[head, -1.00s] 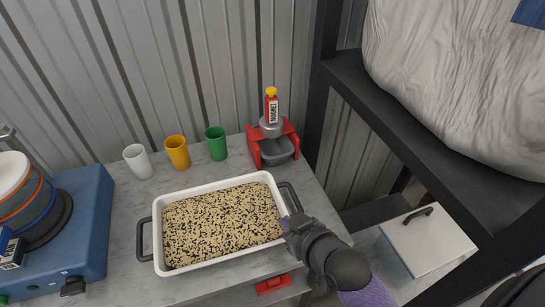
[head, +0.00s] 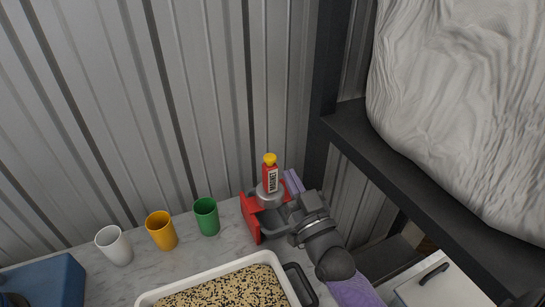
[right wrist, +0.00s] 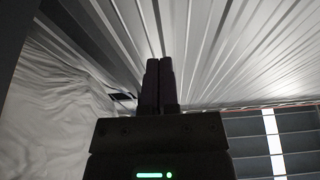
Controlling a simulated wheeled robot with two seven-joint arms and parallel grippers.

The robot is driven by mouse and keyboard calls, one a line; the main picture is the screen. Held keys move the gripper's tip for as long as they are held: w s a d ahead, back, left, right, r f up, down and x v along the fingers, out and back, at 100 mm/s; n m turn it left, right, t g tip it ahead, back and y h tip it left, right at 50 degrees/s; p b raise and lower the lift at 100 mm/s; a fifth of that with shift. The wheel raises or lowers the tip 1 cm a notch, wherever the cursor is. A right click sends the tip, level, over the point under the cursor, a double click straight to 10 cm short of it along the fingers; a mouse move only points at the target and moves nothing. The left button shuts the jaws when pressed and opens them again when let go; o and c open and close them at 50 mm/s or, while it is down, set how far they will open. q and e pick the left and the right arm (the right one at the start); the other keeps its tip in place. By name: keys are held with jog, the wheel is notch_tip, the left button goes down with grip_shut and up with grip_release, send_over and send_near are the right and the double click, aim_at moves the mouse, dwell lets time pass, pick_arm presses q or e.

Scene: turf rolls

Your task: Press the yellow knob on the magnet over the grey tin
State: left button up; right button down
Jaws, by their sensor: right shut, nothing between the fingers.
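The magnet has a red labelled body (head: 270,178) with a yellow knob (head: 270,158) on top and a grey round base (head: 270,195). It stands upright over the grey tin (head: 266,222), which sits in a red stand (head: 250,218) by the wall and is partly hidden by my right gripper. My right gripper (head: 293,181) is just right of the magnet, its purple fingertips lower than the knob in the picture. Its fingers are shut and empty; they also show in the right wrist view (right wrist: 159,84), pointing up along the corrugated wall. My left gripper is not in view.
A green cup (head: 206,216), a yellow cup (head: 161,230) and a white cup (head: 114,245) stand left of the stand. A white tray of grain (head: 212,271) is in front. A dark shelf frame (head: 405,185) with a big pale sack (head: 450,120) is on the right.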

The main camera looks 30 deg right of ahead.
aim_at(269, 160)
jog(key=x, duration=0.9)
notch_tip(269, 160, down, 7)
jog(key=b, duration=0.4)
jog(key=shift+r, duration=0.2)
jog(key=shift+s+a+r, duration=0.1)
notch_tip(269, 160, up, 6)
jog(key=p, duration=0.5)
jog(key=f+v, duration=0.1)
jog(key=v, duration=0.9)
